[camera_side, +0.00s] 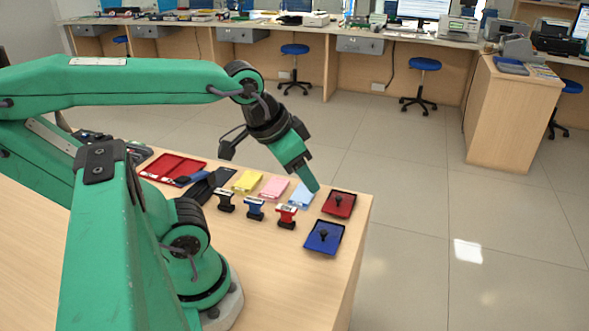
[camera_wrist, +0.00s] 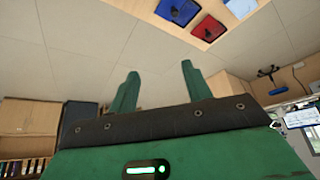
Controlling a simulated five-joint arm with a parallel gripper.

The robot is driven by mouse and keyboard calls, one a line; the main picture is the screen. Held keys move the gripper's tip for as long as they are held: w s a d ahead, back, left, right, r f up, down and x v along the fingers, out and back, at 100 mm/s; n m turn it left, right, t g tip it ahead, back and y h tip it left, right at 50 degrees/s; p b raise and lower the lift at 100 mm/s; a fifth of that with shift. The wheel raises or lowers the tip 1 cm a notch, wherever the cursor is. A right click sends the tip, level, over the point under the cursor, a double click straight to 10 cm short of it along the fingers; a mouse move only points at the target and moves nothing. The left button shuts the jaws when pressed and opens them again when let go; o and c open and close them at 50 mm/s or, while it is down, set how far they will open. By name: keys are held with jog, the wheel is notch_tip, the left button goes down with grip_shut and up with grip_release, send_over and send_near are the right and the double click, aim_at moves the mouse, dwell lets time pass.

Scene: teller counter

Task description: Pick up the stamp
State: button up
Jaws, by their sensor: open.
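Three upright stamps stand in a row on the counter in the side view: a black stamp (camera_side: 225,202), a blue stamp (camera_side: 255,211) and a red stamp (camera_side: 287,218). My gripper (camera_side: 313,187) points down and right over the light blue pad of paper, behind and right of the red stamp. Its exact height is hard to tell. In the wrist view my gripper (camera_wrist: 158,72) has its fingers apart with nothing between them. No upright stamp is clear in that view.
A red pad (camera_side: 345,208) and a blue pad (camera_side: 314,243), each with a dark knob, lie near the right edge. Yellow (camera_side: 247,180), pink (camera_side: 273,188) and light blue (camera_side: 299,200) pads lie behind the stamps. A red tray (camera_side: 170,160) is at left.

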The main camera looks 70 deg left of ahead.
jog(key=n, duration=0.1)
jog(key=n+g, duration=0.6)
jog(key=n, duration=2)
send_over(254, 200)
jog(key=f, duration=1.6)
jog(key=shift+a+f, duration=0.1)
jog(key=shift+a, duration=0.1)
jog(key=shift+f, duration=0.1)
jog(key=shift+f, duration=1.2)
jog(key=shift+f, duration=0.1)
jog(key=shift+d+f, duration=0.2)
jog(key=shift+f, duration=2.3)
